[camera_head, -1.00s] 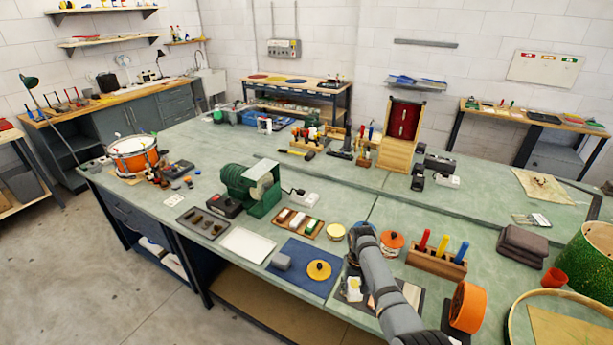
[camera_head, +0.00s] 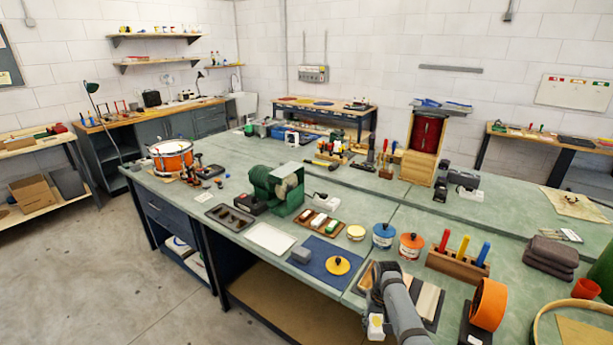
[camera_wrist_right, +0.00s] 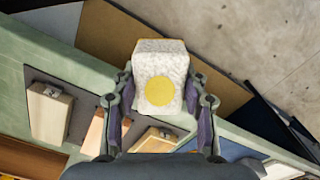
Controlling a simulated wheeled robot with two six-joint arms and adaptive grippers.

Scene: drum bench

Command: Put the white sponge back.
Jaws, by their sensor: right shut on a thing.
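The white sponge (camera_wrist_right: 160,75) has a yellow round spot on its face and sits between the fingers of my right gripper (camera_wrist_right: 160,100) in the right wrist view. The gripper is shut on it. In the head view the sponge (camera_head: 376,326) shows low, by the bench's front edge, under my right arm. My arm hides most of the gripper (camera_head: 376,305) there. My left gripper is not in view.
Right of my arm lies a dark mat with wooden blocks (camera_head: 428,301). To its left are a blue mat (camera_head: 318,262) and a white tray (camera_head: 271,238). Behind stand blue-lidded (camera_head: 384,235) and orange-lidded (camera_head: 411,246) tins, and a tool rack (camera_head: 458,265).

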